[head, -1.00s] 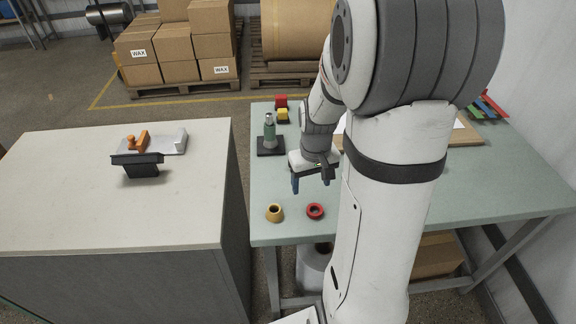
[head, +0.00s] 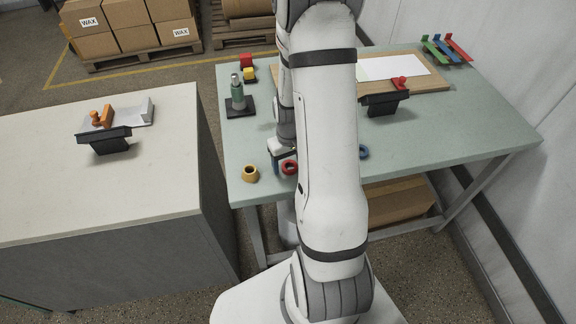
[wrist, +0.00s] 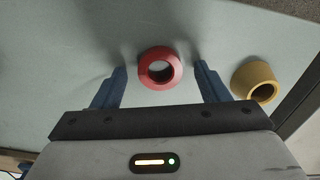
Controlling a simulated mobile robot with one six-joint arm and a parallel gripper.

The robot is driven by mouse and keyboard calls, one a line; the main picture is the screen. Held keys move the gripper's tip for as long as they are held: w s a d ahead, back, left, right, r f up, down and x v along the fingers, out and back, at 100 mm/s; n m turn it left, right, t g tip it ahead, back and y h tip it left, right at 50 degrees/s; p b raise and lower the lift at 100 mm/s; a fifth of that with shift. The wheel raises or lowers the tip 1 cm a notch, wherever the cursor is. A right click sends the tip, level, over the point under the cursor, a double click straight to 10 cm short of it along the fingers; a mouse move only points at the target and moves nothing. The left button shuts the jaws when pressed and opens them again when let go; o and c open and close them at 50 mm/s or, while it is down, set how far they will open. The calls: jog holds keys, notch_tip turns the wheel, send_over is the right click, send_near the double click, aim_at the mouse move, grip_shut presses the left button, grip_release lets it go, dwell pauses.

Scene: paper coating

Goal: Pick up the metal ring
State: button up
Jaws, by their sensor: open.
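A red ring (wrist: 160,54) lies flat on the green table in the wrist view, between the two blue fingers of my gripper (wrist: 159,68). The fingers are apart and neither touches the ring. The ring also shows in the head view (head: 291,174), close to my gripper's blue finger (head: 276,166); my arm hides the rest of the gripper. A tan-yellow tapered ring (wrist: 249,76) lies to the right in the wrist view. A blue ring (head: 364,153) lies right of my arm in the head view. I cannot tell by look which ring is metal.
The green table (head: 450,140) also holds a green bottle-like piece on a black base (head: 240,109), a board with white paper (head: 395,66), and a black stand with a red piece (head: 384,104). A grey counter (head: 150,190) stands to the left, with a gap between.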

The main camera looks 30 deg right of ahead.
jog(key=shift+f, duration=0.1)
jog(key=c, duration=1.1)
